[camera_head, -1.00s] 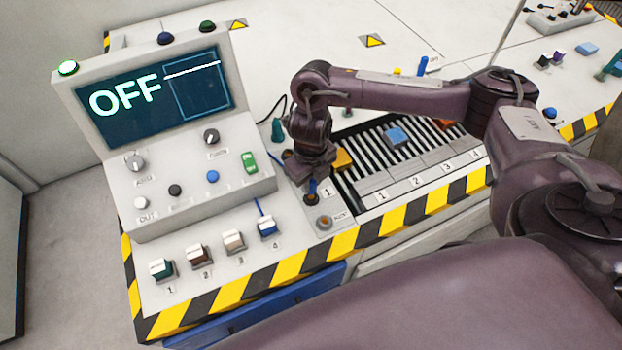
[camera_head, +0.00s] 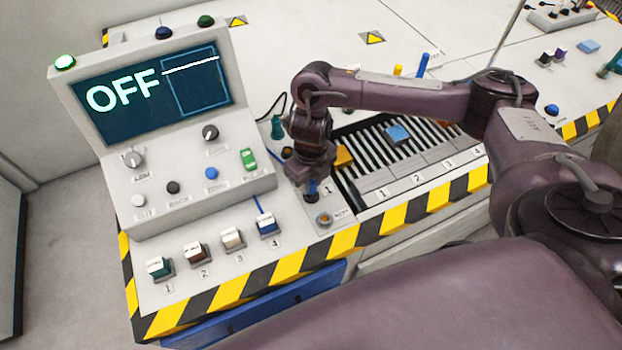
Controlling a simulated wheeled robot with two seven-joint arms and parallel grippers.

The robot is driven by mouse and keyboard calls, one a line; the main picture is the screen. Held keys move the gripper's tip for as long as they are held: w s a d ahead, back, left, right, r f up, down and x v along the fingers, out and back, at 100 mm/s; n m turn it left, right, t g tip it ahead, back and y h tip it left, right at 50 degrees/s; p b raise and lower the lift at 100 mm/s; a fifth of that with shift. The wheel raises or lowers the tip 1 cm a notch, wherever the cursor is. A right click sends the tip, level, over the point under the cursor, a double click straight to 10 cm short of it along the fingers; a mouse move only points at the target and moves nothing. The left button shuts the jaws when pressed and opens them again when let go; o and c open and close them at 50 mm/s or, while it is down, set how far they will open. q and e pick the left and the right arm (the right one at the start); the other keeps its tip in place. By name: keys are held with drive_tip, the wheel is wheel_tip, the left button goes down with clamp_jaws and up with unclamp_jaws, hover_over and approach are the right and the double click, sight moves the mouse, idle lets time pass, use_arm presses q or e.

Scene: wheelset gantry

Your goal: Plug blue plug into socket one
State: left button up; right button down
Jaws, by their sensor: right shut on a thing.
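My right gripper (camera_head: 311,180) points down over the small light panel beside the console. It is shut on the blue plug (camera_head: 312,188), of which only a small lower part shows between and below the fingers. The gripper hides most of the plug and part of the socket. My left gripper is not in view.
The console screen (camera_head: 150,82) reads OFF. A row of numbered switches (camera_head: 196,255) lies in front of it. A round button (camera_head: 324,219) is in front of the socket. A teal plug (camera_head: 277,128) stands behind. A slatted conveyor (camera_head: 372,165) lies right, with a blue block (camera_head: 397,134).

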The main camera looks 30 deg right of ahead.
drive_tip(key=shift+f+b, duration=0.4)
drive_tip(key=shift+f, duration=0.2)
drive_tip(key=c, duration=1.1)
unclamp_jaws()
drive_tip(key=shift+c, duration=0.2)
wheel_tip(320, 180, up, 8)
drive_tip(key=shift+f+p, duration=0.1)
drive_tip(key=shift+p, duration=1.15)
